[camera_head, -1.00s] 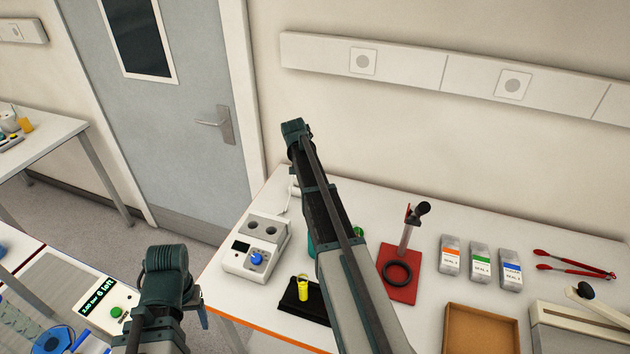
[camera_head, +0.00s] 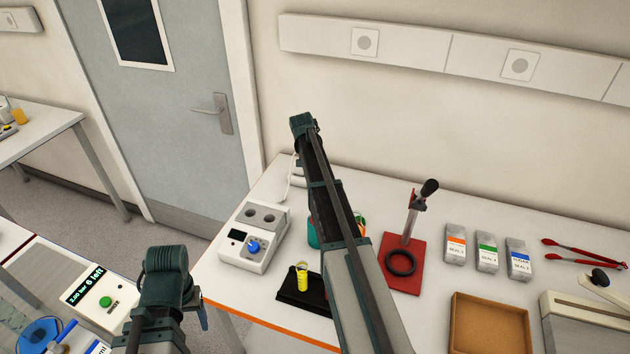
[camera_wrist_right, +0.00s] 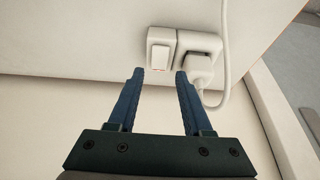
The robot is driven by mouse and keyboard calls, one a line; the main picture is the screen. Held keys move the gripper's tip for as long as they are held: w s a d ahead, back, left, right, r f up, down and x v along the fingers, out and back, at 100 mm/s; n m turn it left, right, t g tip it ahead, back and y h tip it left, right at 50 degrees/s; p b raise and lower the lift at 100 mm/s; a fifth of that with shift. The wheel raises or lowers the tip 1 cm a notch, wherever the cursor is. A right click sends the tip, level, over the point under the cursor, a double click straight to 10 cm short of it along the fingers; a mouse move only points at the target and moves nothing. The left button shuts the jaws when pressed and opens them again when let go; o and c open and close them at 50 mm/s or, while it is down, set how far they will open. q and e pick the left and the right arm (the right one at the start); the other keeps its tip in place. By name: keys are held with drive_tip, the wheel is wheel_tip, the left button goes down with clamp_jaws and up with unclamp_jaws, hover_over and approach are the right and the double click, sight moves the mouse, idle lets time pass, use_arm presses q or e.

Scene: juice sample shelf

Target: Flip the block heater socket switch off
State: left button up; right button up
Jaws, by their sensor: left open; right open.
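In the head view, the block heater (camera_head: 254,237), white with a blue knob, stands at the table's left end. The right arm hides the right gripper there. My left gripper (camera_head: 204,316) is low at the left, mostly hidden by its wrist.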

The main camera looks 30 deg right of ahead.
drive_tip(key=b+x, duration=0.5)
drive_tip(key=x, duration=0.2)
drive_tip(key=shift+r, duration=0.1)
clamp_jaws()
